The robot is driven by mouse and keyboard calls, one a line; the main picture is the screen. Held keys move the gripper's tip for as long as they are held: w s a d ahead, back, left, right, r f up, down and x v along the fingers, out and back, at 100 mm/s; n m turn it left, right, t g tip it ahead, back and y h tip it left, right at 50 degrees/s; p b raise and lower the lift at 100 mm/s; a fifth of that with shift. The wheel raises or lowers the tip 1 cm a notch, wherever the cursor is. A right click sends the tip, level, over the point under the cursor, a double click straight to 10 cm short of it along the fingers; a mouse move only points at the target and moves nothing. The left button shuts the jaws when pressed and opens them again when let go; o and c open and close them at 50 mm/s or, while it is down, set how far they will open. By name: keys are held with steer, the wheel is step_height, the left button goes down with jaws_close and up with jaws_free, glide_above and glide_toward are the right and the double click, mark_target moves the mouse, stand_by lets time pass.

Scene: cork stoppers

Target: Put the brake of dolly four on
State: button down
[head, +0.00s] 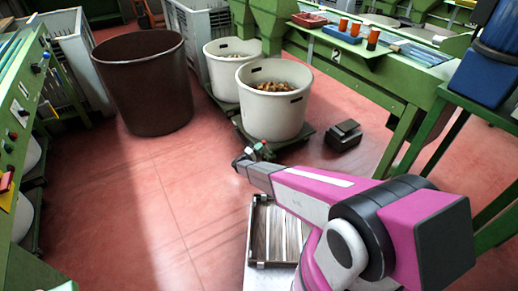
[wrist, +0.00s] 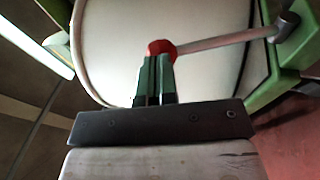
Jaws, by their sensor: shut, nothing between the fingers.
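A white tub (head: 270,112) holding corks stands on a dark green dolly (head: 290,137). My gripper (head: 258,150) is low at the front left of this dolly. In the wrist view, my gripper's green fingers (wrist: 158,68) are shut with nothing between them. Their tips are at a red knob (wrist: 160,47) on the end of a grey lever (wrist: 225,40); I cannot tell whether they touch. The lever runs from the knob to a dark pivot (wrist: 288,25) by a green frame (wrist: 285,75). The pale tub fills the background. No dolly number is readable.
A second white tub (head: 226,75) stands behind left, and a big brown bin (head: 145,85) further left. A dark box (head: 343,135) lies on the floor to the right, near a green machine (head: 390,95). The red floor at left centre is clear.

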steer(key=w+d+r+m+g+y, duration=0.1)
steer(key=w+d+r+g+y, duration=0.2)
steer(key=d, duration=0.7)
steer(key=shift+w+g+y, duration=1.4)
steer(key=shift+w+y, duration=0.3)
steer(key=shift+w, duration=0.25)
steer(key=shift+w+d+f, duration=0.1)
steer(key=shift+d, duration=0.1)
steer(key=r+v, duration=0.1)
steer(key=v, duration=1.3)
steer(key=shift+r, duration=0.2)
steer(key=shift+a, duration=0.1)
